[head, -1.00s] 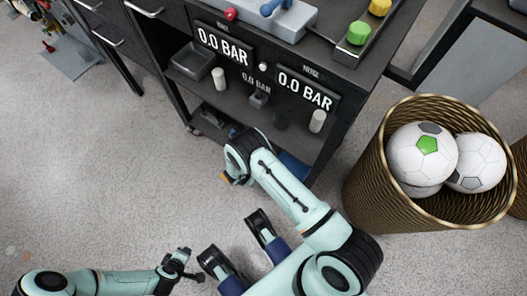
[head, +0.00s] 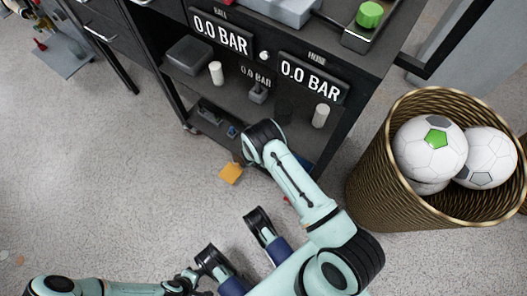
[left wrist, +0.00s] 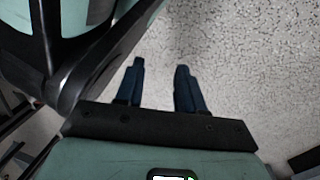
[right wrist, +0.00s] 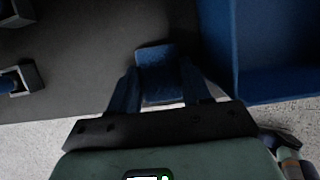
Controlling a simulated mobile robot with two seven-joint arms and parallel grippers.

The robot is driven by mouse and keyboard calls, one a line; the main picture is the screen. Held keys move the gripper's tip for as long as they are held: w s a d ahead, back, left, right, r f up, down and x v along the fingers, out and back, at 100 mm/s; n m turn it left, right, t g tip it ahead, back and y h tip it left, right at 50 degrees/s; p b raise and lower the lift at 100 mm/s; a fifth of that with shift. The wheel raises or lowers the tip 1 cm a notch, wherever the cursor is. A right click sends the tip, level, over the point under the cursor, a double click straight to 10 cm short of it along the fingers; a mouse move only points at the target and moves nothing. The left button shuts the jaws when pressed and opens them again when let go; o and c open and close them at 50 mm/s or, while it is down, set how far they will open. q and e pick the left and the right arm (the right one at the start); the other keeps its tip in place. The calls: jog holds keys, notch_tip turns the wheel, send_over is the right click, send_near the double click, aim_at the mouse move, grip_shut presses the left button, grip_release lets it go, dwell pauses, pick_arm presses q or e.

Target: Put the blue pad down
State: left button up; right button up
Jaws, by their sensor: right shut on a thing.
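The blue pad (right wrist: 157,82) is between the fingers of my right gripper (right wrist: 160,70) in the right wrist view. The gripper is shut on it, over or at the edge of a dark grey shelf surface (right wrist: 95,45). I cannot tell whether the pad touches the shelf. In the head view my right arm reaches to the lower shelf of the black cart, and its gripper and the pad are hidden. My left gripper (left wrist: 158,85) is open and empty above the floor in the left wrist view.
A blue bin (right wrist: 275,75) stands right of the pad. The black cart (head: 345,60) carries pressure displays. An orange pad (head: 231,173) lies on the floor beside the cart. A wicker basket (head: 370,190) with soccer balls stands at the right.

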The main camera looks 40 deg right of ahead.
jog(key=shift+f, duration=0.15)
jog(key=o, duration=0.8)
pick_arm(q)
jog(key=shift+s+f, duration=0.1)
jog(key=shift+s, duration=0.05)
pick_arm(e)
jog(key=shift+o, duration=0.2)
pick_arm(q)
jog(key=w+d+r+t+p, duration=0.1)
jog(key=w+r+t+p, duration=0.1)
jog(key=w+r+p, duration=0.2)
notch_tip(320, 180, up, 3)
jog(key=w, duration=0.2)
jog(key=shift+w+d+t, duration=0.3)
jog(key=shift+w, duration=0.05)
pick_arm(e)
jog(key=v, duration=1.2)
jog(key=shift+r, duration=0.2)
